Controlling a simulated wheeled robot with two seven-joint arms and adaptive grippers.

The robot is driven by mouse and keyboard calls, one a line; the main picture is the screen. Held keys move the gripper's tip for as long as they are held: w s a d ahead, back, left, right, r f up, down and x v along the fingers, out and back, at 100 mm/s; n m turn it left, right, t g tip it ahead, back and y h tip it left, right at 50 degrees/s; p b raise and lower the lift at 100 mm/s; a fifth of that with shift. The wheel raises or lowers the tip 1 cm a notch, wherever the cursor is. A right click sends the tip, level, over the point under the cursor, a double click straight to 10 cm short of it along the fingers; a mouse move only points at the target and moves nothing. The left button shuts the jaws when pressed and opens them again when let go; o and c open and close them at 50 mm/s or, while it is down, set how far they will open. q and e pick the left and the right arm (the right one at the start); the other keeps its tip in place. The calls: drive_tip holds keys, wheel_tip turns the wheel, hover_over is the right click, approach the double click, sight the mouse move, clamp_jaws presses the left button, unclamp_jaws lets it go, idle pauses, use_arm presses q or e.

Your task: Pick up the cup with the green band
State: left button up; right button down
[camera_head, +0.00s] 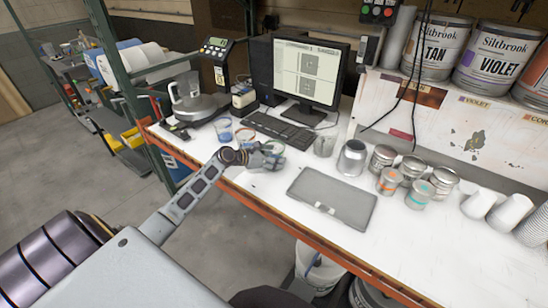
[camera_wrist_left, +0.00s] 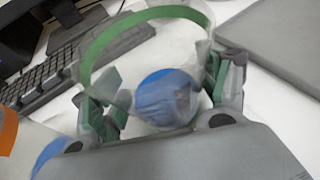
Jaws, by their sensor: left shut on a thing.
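The cup with the green band (camera_wrist_left: 190,14) is clear, with blue colour inside it, and sits between the fingers of my left gripper (camera_wrist_left: 163,96). The fingers press on it from both sides. In the head view my left gripper (camera_head: 265,156) is at the front left of the white bench and partly covers this cup (camera_head: 273,147). I cannot tell whether the cup's base touches the bench. My right gripper is not in view.
A cup with an orange band (camera_head: 245,137) and another cup with blue in it (camera_head: 223,129) stand close by on the left. A keyboard (camera_head: 279,130) lies behind. A grey flat pad (camera_head: 332,198) lies to the right, with several metal cans (camera_head: 389,181) beyond it.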

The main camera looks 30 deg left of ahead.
use_arm(q)
drive_tip(key=shift+r, duration=0.3)
drive_tip(key=shift+r, duration=0.75)
wheel_tip(320, 180, up, 8)
idle(0.5)
idle(0.4)
drive_tip(key=shift+f, duration=0.15)
idle(0.5)
